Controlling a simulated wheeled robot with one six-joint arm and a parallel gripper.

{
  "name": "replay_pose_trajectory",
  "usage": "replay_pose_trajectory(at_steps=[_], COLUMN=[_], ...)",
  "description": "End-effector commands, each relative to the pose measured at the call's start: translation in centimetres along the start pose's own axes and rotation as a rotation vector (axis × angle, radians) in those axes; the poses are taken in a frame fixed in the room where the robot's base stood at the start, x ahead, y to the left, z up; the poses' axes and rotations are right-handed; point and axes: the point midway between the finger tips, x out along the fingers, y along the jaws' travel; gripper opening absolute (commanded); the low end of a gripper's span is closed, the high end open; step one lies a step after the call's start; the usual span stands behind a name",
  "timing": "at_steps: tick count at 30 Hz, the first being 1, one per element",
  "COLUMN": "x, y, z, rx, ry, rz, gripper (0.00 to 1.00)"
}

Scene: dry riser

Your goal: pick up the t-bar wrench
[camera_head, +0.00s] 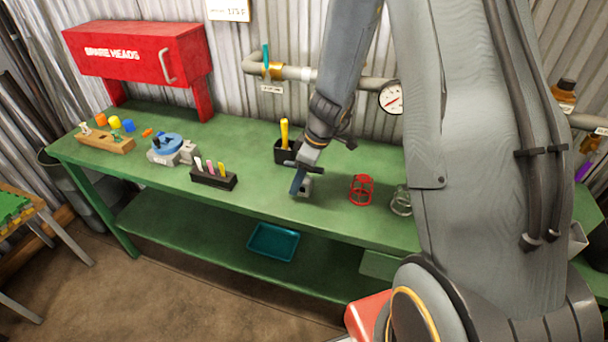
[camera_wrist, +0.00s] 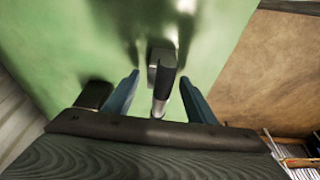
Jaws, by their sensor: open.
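In the wrist view, what looks like the t-bar wrench (camera_wrist: 166,80) has a dark upper part and a shiny metal shaft. It stands out from a small grey block on the green bench top. My gripper (camera_wrist: 159,76) is open, with one blue-grey finger on each side of it and a gap on both sides. In the head view, my gripper (camera_head: 296,183) points down at the bench beside the grey block (camera_head: 306,187). There the arm and fingers hide most of the wrench.
On the green bench (camera_head: 265,212), a black holder (camera_head: 285,152) with a yellow handle stands behind my gripper. A marker rack (camera_head: 213,178) is to the left. A red wire cage (camera_head: 361,190) and a glass jar (camera_head: 401,200) are to the right. A pipe with gauge (camera_head: 391,98) runs behind.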

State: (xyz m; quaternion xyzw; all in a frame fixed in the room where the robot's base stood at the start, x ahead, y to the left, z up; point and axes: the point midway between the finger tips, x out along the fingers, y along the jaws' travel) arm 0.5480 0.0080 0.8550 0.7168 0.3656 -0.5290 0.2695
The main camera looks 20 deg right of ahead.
Motion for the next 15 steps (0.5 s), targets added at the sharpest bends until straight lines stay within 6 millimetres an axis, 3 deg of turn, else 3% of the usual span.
replay_pose_trajectory(at_steps=[6, 15], x=[0.05, 0.03], y=[0.03, 0.02], z=[-0.01, -0.01], rx=[0.000, 0.000], ry=[0.000, 0.000], rz=[0.001, 0.000], gripper=[0.51, 0.02])
